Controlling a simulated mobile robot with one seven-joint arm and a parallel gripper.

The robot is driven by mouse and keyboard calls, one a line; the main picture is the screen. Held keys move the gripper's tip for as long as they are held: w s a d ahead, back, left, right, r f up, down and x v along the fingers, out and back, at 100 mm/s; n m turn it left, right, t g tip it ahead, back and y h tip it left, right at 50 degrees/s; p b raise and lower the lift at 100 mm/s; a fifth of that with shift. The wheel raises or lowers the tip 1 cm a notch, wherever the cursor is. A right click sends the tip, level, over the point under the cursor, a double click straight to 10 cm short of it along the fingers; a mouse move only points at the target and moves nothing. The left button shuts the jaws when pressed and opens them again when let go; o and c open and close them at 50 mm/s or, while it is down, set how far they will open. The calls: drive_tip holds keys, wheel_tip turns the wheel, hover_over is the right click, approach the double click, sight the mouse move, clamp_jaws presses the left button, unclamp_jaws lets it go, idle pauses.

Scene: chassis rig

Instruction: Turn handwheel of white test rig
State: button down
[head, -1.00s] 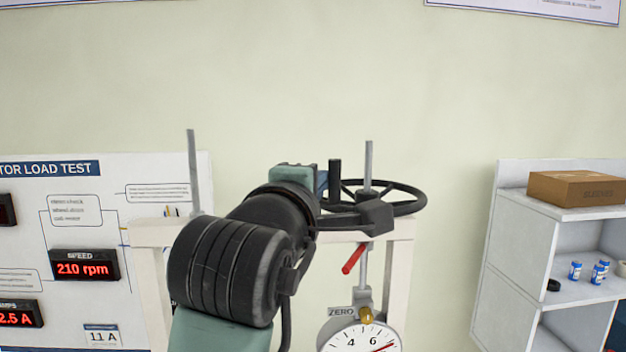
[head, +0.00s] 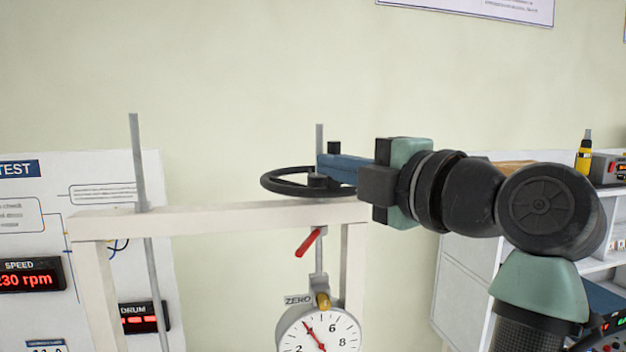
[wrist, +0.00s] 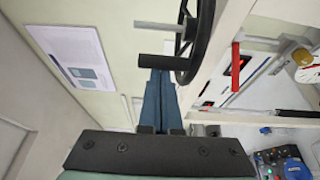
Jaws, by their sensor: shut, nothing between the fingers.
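The black handwheel (head: 278,191) lies flat above the cream top beam of the white test rig (head: 215,218). Its dark upright handle (head: 334,147) stands on the rim, just behind the fingers in the head view. My gripper (head: 322,166) reaches in from the right, its blue fingers shut and empty over the wheel's right side. In the wrist view the closed fingers (wrist: 156,76) end beside the handle (wrist: 153,61), with the wheel (wrist: 200,40) seen nearly edge-on. I cannot tell whether they touch it. The fingers hide part of the rim.
A red lever (head: 309,242) and a round dial (head: 320,338) hang below the beam. Grey rods (head: 138,165) rise through the rig. A panel with red displays (head: 30,276) stands left. A shelf (head: 455,275) is at right, partly behind my arm.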

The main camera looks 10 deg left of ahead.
drive_tip(key=shift+w+d+b, duration=0.2)
drive_tip(key=shift+d+b, duration=0.15)
drive_tip(key=shift+d, duration=0.1)
drive_tip(key=shift+w+d+b, duration=0.2)
drive_tip(key=shift+d+b, duration=0.15)
drive_tip(key=shift+d, duration=0.1)
drive_tip(key=shift+w+d, duration=0.1)
